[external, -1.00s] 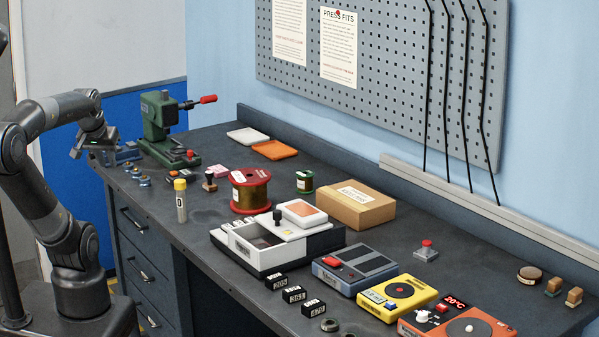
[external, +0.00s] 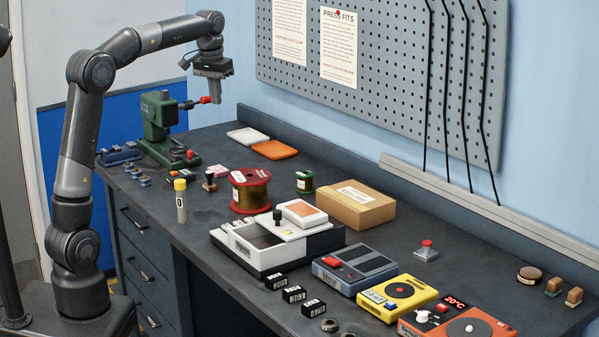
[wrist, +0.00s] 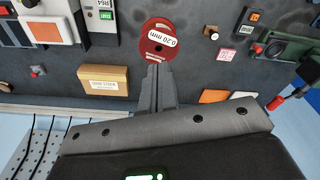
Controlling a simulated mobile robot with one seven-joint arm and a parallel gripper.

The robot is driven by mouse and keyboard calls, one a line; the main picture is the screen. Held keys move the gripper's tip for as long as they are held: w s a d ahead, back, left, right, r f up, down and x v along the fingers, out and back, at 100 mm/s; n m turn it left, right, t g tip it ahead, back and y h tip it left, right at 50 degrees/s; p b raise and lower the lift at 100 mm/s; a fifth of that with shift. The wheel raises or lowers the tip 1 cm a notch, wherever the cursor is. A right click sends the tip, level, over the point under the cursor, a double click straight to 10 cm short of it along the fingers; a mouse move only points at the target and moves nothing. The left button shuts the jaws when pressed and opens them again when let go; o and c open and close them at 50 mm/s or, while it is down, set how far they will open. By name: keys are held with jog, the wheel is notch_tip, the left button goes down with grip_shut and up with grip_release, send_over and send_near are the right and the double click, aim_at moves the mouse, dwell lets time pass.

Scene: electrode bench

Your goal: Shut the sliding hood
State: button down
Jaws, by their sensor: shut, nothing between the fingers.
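A white and black bench unit (external: 262,258) stands mid-bench in the external view. Its sliding hood (external: 292,229) is a pale cover with a black knob (external: 278,216) and a raised orange-topped block. The hood sits over the right part of the unit, and a dark recess (external: 258,238) shows uncovered to its left. Part of the unit shows at the top left of the wrist view (wrist: 45,28). My gripper (external: 214,99) is shut and empty, pointing down high above the far end of the bench, well away from the hood.
A red wire spool (external: 250,192) and a cardboard box (external: 356,205) stand beside the unit. A green press (external: 157,125) with a red-tipped lever stands at the far left. Blue, yellow and orange devices line the right front. Bench between press and spool is partly clear.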

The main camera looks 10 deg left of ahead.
aim_at(279, 205)
jog(key=w+d+f+m+g+y, duration=0.1)
jog(key=d+f, duration=0.1)
jog(key=d, duration=0.6)
jog(key=w+d+f+m+g, duration=0.1)
jog(key=d+f, duration=0.2)
jog(key=d, duration=0.6)
jog(key=s+d+f+m+g+y, duration=0.1)
jog(key=s+d+f, duration=0.2)
jog(key=d+f, duration=0.3)
jog(key=s+d+f+m+y, duration=0.1)
jog(key=s+d+f, duration=0.2)
jog(key=d, duration=0.6)
jog(key=shift+s+a+f, duration=0.7)
jog(key=shift+a+f, duration=0.15)
jog(key=shift+f, duration=0.8)
jog(key=shift+s+a+f, duration=0.75)
jog(key=shift+a+f, duration=0.1)
jog(key=shift+f, duration=0.8)
jog(key=shift+s+a+f, duration=0.7)
jog(key=shift+a+f, duration=0.15)
jog(key=shift+f, duration=0.8)
jog(key=s+a, duration=0.5)
jog(key=shift+s+a, duration=0.7)
jog(key=shift+s, duration=0.05)
jog(key=shift+f, duration=0.1)
